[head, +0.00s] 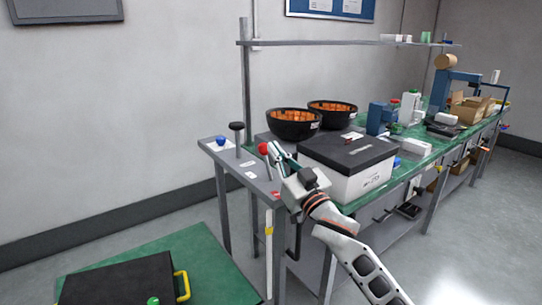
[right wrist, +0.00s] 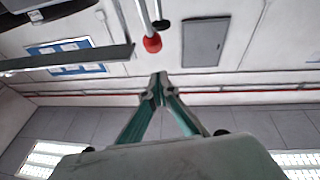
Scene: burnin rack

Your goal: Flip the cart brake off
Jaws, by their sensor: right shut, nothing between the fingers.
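A narrow grey cart-like stand (head: 229,158) is left of centre in the head view. A lever with a red ball knob (head: 263,148) rises from its top; I take it for the brake, though no readable label shows. In the right wrist view the red knob (right wrist: 152,43) is on a pale rod, ahead of the fingertips. My right gripper (head: 273,150) is shut and empty, just right of the red knob in the head view. Contact cannot be told there; the wrist view shows a gap. My left gripper is not in view.
A black knob (head: 236,127) on a post and a blue knob (head: 220,140) share the stand's top. A white box with a black lid (head: 348,152) is close right of my gripper. A black case (head: 118,283) lies lower left.

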